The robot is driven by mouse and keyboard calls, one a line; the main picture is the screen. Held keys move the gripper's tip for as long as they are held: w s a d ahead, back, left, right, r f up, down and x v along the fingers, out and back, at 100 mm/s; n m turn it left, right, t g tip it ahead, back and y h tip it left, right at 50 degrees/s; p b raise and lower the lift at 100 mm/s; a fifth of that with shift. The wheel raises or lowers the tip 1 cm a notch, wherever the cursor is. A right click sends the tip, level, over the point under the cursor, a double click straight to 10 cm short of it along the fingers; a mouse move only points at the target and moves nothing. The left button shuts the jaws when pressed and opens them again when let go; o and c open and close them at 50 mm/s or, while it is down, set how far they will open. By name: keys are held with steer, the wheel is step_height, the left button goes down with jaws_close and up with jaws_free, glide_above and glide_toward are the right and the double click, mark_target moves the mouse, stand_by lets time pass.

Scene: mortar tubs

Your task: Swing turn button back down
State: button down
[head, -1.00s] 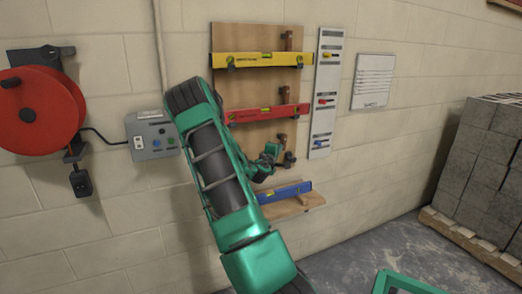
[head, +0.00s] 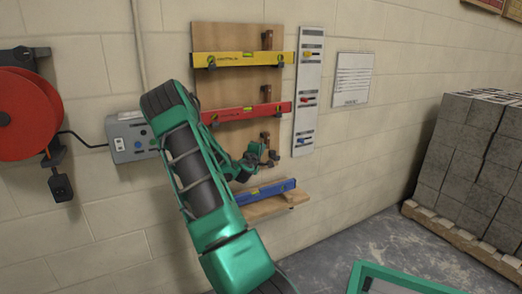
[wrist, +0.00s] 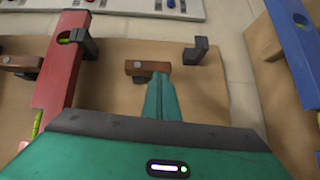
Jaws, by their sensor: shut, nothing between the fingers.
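My gripper (head: 260,152) is shut and empty in front of the lower part of the wooden board (head: 212,32). In the wrist view, its closed fingertips (wrist: 161,82) are at one end of a small brown wooden turn button (wrist: 138,67), close to or touching it. I cannot tell which. This button lies lengthwise between the red level (wrist: 58,90) and the blue level (wrist: 292,42), so it stands about upright on the board. In the head view, the same button (head: 265,136) shows just above my gripper. A black hook (wrist: 199,50) sits beside the button.
The yellow level (head: 235,59) and the red level hang above on hooks, with more turn buttons. The blue level (head: 268,191) lies at the wooden shelf (head: 272,206) below my gripper. A grey switch box (head: 131,139) and red reel (head: 28,112) are left of my arm.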

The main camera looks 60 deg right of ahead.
steer(key=w+f+v, duration=0.1)
steer(key=w+v, duration=0.1)
steer(key=v, duration=1)
steer(key=shift+w+a, duration=0.4)
steer(key=shift+a, duration=0.3)
steer(key=shift+s, duration=0.1)
steer(key=s+a+f+m+g+y, duration=0.1)
steer(key=s+a+m+g+y, duration=0.1)
steer(key=s+a+m+y, duration=0.4)
steer(key=s+a+f+m+g+y, duration=0.1)
steer(key=s+a+m+g+y, duration=0.15)
steer(key=a, duration=0.45)
steer(key=s+a+r+y, duration=0.2)
steer(key=s+a, duration=0.1)
steer(key=a, duration=0.7)
steer(key=s+a+r+y, duration=0.1)
steer(key=s+a+y, duration=0.2)
steer(key=a, duration=0.7)
steer(key=s+a+r+y, duration=0.2)
steer(key=s+a+y, duration=0.1)
steer(key=a, duration=0.7)
steer(key=shift+s+r+n+t, duration=0.25)
steer(key=shift+r+n+t, duration=0.1)
steer(key=shift+n, duration=0.1)
